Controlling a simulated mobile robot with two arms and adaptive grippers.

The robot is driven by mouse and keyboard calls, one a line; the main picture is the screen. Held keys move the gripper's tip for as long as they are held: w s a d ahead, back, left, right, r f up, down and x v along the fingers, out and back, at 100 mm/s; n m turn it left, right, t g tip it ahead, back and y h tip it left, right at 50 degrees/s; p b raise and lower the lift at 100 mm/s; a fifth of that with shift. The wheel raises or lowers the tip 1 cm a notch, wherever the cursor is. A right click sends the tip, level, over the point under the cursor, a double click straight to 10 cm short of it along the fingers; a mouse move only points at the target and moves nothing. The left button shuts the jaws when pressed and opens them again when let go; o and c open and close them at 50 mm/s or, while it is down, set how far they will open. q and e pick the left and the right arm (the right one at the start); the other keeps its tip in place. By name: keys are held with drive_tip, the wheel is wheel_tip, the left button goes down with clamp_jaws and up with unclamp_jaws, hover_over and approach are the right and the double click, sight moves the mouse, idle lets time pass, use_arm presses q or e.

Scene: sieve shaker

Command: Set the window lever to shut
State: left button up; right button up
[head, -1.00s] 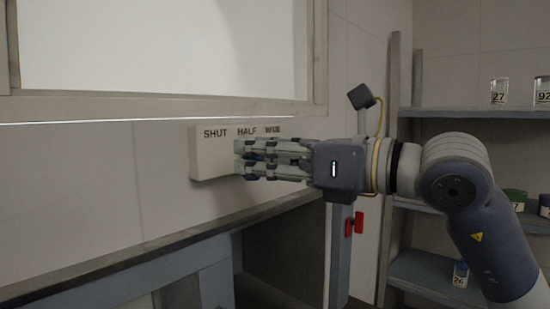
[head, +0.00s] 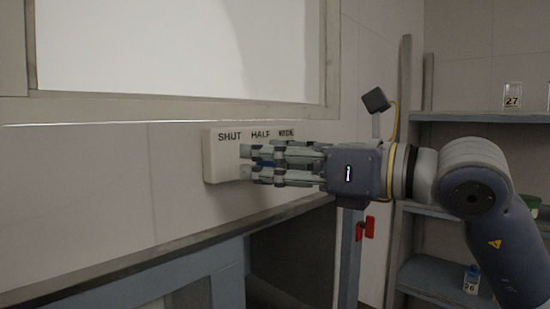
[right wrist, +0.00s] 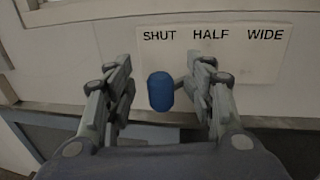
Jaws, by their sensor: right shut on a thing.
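The window lever has a blue knob (right wrist: 160,91) on a short stem in front of a pale panel (head: 222,158) marked SHUT, HALF and WIDE. My right gripper (head: 247,163) reaches in from the right in the head view. It is shut on the lever, with a finger on either side of the knob (right wrist: 165,78). In the head view the fingers hide most of the lever. My left gripper is out of view.
The window frame (head: 180,108) runs above the panel. A ledge (head: 150,255) lies below it. A red fitting (head: 370,227) is below my right gripper.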

drive_tip(key=v, duration=1.1)
drive_tip(key=shift+d, duration=0.15)
